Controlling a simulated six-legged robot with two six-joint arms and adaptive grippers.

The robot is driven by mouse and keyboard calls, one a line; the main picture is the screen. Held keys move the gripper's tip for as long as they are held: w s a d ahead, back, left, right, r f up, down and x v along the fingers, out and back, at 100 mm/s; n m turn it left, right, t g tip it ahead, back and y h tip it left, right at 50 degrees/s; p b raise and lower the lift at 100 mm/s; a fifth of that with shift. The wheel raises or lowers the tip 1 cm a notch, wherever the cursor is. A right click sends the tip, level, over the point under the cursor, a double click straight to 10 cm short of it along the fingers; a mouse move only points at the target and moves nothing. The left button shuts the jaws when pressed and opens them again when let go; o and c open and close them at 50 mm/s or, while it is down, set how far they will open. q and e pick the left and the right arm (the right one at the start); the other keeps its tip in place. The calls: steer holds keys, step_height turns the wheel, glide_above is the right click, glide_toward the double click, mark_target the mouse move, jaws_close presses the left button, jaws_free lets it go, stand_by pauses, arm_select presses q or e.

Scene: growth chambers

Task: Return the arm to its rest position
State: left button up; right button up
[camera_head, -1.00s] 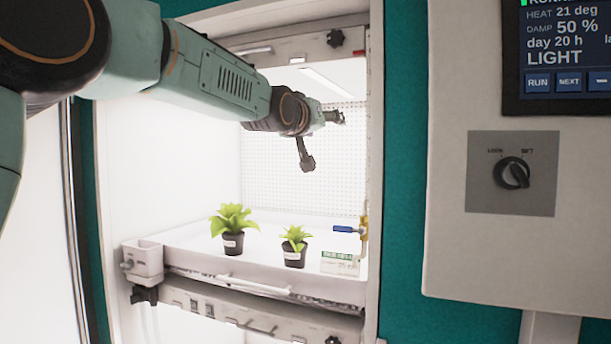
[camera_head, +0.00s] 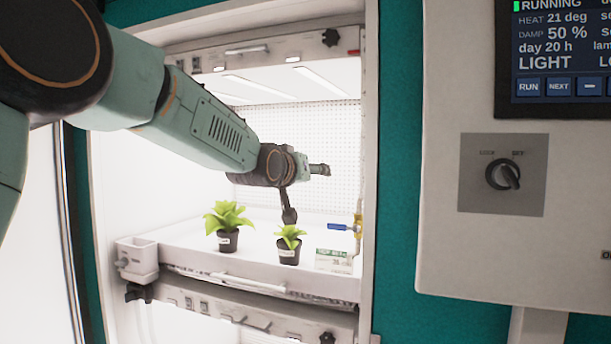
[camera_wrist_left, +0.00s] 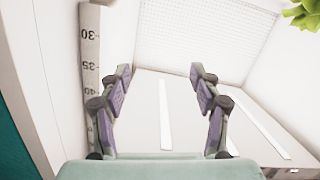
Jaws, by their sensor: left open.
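My left arm comes in from the left in the camera_head view and reaches in front of and into the lit growth chamber (camera_head: 150,190). Its gripper (camera_head: 308,195) is above the white tray (camera_head: 190,258), close to the right potted plant (camera_head: 289,250) in the picture; the gap in depth is unclear. In the wrist view the gripper (camera_wrist_left: 160,75) has its two fingers well apart, with nothing between them. A second plant (camera_head: 228,238) stands to the left on the tray. My right gripper is not in view.
A small green-and-white label card (camera_head: 333,261) and a blue-handled valve (camera_head: 340,227) are at the tray's right. A grey control box (camera_head: 440,230) with a dial (camera_head: 503,174) and screen is to the right. The wrist view shows a scale strip (camera_wrist_left: 90,60) and some plant leaves.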

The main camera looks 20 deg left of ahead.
arm_select(q)
steer(key=shift+d+r, duration=0.1)
steer(key=shift+d, duration=0.2)
steer(key=shift+w, duration=0.1)
steer(key=s+d+f+m+g+b, duration=0.15)
steer(key=s+f, duration=0.25)
steer(key=f, duration=1)
steer(key=s+d+f+g+b, duration=0.1)
steer(key=s+f+g+b, duration=0.3)
steer(key=f, duration=1)
steer(key=s+d+f+b, duration=0.15)
steer(key=s+f, duration=0.35)
steer(key=f, duration=1)
steer(key=s+f+g+b, duration=0.5)
steer(key=s+f, duration=1.3)
steer(key=s, duration=0.2)
steer(key=s+d+f+g+b, duration=0.1)
steer(key=s+f+g+b, duration=0.4)
steer(key=s+f, duration=1.3)
steer(key=shift+s+d+m+b, duration=0.4)
steer(key=shift+s+b, duration=0.3)
steer(key=shift+s, duration=0.45)
steer(key=shift+s+r+g, duration=0.1)
steer(key=shift+s+g, duration=0.05)
steer(key=shift+g, duration=0.1)
